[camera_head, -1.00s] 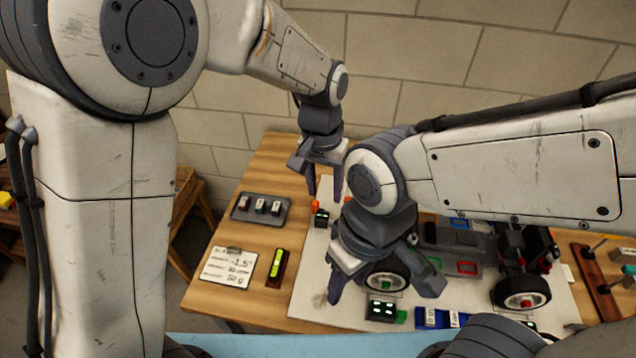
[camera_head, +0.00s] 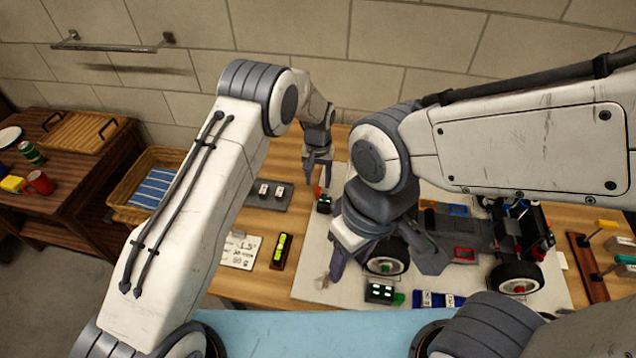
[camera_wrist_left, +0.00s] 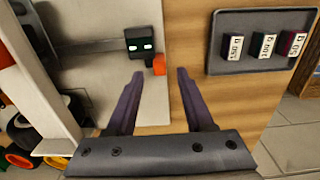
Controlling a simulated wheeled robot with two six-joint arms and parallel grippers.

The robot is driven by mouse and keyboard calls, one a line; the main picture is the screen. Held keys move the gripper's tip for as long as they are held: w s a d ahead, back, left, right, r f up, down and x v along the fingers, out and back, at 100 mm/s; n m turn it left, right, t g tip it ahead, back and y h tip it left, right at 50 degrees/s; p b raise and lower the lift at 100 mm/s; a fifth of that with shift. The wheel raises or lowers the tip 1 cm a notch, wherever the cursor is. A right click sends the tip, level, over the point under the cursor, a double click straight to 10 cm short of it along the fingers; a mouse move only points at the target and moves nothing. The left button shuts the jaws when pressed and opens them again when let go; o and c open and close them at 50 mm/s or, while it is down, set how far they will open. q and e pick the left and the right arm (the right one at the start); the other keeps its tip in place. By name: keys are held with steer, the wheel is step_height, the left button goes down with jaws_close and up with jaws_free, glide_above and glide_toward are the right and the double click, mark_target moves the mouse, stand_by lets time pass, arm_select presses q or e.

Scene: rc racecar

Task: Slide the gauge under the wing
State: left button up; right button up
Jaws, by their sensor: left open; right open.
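I cannot tell for sure which piece is the gauge. Small labelled blocks (camera_head: 437,299) stand in a blue holder in front of the car. The racecar (camera_head: 465,245) sits on a pale board, its left part hidden by my right arm; I cannot make out the wing. My left gripper (camera_head: 317,177) is open and empty at the back left of the board. In the left wrist view, its fingers (camera_wrist_left: 160,85) point toward a small black box (camera_wrist_left: 140,47) with an orange piece, apart from it. My right gripper (camera_head: 383,265) is open in front of a car wheel.
A dark tray (camera_head: 268,195) of labelled blocks, a card (camera_head: 240,252) and a yellow-green level (camera_head: 281,251) lie on the wooden table left of the board. A black display box (camera_head: 380,292) stands in front. A tool rack (camera_head: 590,268) stands at right.

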arm_select(q)
steer(key=shift+f, duration=1.45)
jaws_close()
stand_by(0.3)
